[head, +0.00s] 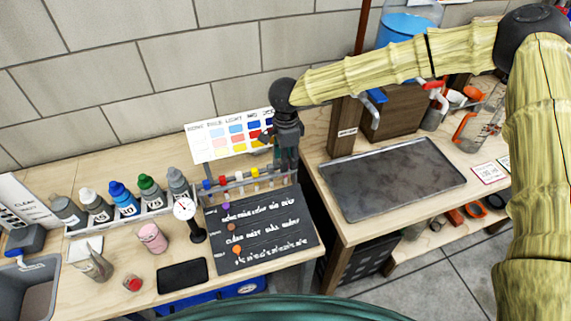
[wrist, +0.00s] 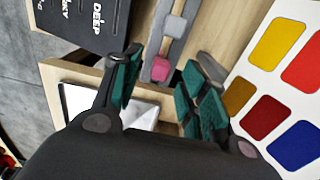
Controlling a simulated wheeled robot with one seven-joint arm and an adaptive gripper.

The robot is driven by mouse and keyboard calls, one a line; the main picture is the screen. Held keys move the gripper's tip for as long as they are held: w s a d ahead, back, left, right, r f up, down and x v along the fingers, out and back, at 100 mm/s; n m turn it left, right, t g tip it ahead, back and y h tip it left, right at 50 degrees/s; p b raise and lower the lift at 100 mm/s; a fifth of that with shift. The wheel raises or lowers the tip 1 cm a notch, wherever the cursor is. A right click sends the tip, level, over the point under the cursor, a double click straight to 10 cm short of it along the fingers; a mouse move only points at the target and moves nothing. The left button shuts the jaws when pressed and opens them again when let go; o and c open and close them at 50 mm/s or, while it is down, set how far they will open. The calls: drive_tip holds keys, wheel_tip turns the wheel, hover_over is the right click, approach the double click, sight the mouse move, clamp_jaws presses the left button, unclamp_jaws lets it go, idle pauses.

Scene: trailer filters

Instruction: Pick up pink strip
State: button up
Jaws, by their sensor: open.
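The pink strip (wrist: 161,69) shows in the wrist view as a small pink end at the near end of a grey rack (wrist: 156,46). A grey-white piece sits just beyond it on the rack. My gripper (wrist: 167,62) is open, and the pink end lies between its two teal-padded fingers, apart from both. In the head view my gripper (head: 285,168) points down at the right end of the strip rack (head: 236,186). Several coloured strips stand in that rack. I cannot make out the pink one clearly there.
A colour chart (head: 207,150) stands behind the rack, close to my gripper's right finger in the wrist view. A black written board (head: 262,235) lies in front. Bottles, a dial gauge (head: 185,209) and a pink jar (head: 152,238) stand left. A gap separates the right bench.

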drive_tip(key=shift+f, duration=0.75)
drive_tip(key=c, duration=0.8)
